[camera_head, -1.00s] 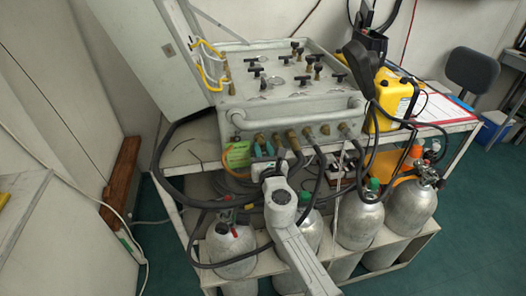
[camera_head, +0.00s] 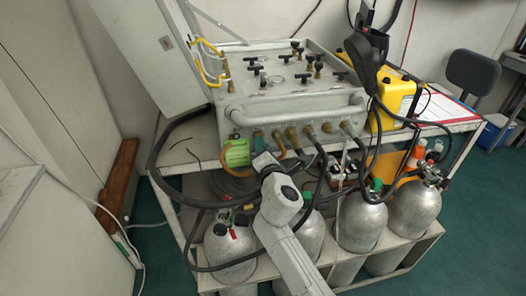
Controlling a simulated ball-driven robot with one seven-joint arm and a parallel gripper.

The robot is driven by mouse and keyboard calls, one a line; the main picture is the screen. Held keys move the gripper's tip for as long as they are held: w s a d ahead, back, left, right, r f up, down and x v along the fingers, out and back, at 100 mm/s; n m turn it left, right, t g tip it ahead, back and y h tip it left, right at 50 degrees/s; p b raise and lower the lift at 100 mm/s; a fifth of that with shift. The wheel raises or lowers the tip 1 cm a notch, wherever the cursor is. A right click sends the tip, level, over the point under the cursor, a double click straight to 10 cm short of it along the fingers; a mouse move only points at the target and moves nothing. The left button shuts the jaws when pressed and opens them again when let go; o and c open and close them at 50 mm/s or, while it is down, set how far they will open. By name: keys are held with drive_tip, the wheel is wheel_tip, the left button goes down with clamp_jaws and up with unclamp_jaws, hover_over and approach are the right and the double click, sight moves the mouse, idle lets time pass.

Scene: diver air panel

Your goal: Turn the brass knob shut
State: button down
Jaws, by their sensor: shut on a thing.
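The grey air panel (camera_head: 300,95) stands on the cart, with a row of brass fittings along its front face below the rail. The leftmost brass knob (camera_head: 258,135) sits just above my gripper (camera_head: 259,146). My gripper reaches up from below and is shut at the underside of this knob. The fingertips are small and partly hidden by my wrist, so their exact hold is hard to see. Other brass fittings (camera_head: 292,136) with hoses stand close to the right of it.
Black hoses loop around the panel's front and sides. Several silver cylinders (camera_head: 361,223) stand on the lower shelf. A yellow case (camera_head: 395,95) is at the right.

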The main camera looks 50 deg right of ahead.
drive_tip(key=m+b, duration=0.2)
drive_tip(key=m, duration=0.2)
drive_tip(key=shift+f+m, duration=0.1)
drive_tip(key=shift+m, duration=0.2)
idle(0.3)
drive_tip(key=c, duration=0.9)
unclamp_jaws()
drive_tip(key=v, duration=1)
drive_tip(key=shift+s+a+b, duration=0.2)
drive_tip(key=shift+s+b, duration=0.1)
drive_tip(key=shift+s, duration=0.05)
